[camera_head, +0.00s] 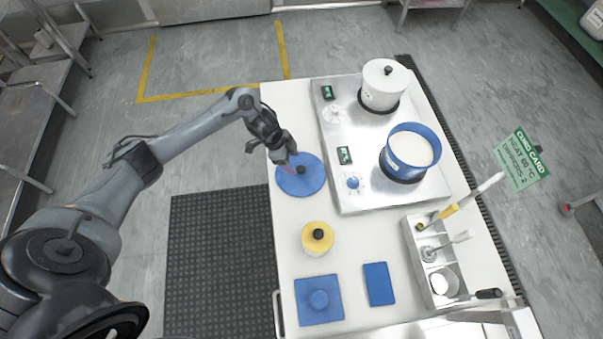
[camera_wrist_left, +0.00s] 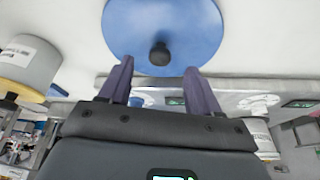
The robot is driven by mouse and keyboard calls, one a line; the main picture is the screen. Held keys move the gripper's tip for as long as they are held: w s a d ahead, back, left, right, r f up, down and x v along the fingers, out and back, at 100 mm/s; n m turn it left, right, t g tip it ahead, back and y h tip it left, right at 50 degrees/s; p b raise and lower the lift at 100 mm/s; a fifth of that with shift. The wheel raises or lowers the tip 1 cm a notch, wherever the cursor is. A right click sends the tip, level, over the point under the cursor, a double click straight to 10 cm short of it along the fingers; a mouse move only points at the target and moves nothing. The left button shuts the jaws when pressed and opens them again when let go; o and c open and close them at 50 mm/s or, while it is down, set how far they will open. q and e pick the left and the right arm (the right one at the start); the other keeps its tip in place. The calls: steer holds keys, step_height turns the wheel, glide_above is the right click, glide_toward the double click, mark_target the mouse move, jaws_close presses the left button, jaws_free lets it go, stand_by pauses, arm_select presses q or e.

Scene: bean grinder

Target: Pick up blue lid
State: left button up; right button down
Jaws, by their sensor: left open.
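The blue lid (camera_head: 311,181) is a round disc with a small black knob, lying on the white table near its left edge. It also shows in the left wrist view (camera_wrist_left: 165,22), with its black knob (camera_wrist_left: 160,54) ahead of and between the fingertips. My left gripper (camera_head: 290,165) is over the lid, close to the knob, and it also shows in the left wrist view (camera_wrist_left: 157,72). Its two fingers are apart with nothing between them. I cannot tell whether the fingertips touch the lid. My right gripper is not in view.
A blue pot (camera_head: 412,146) of pale liquid and a white lidded pot (camera_head: 383,84) stand on a steel cooktop (camera_head: 350,120). A yellow lid with black knob (camera_head: 318,239), blue square (camera_head: 319,300), blue rectangle (camera_head: 379,284) and utensil tray (camera_head: 433,262) are nearer.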

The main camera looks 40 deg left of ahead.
mark_target(301, 169)
arm_select(q)
steer(key=shift+d+b+x, duration=0.2)
steer(key=shift+b+x, duration=0.15)
steer(key=shift+x, duration=2.45)
steer(key=shift+w+r, duration=0.15)
steer(key=shift+w, duration=0.05)
steer(key=c, duration=1.1)
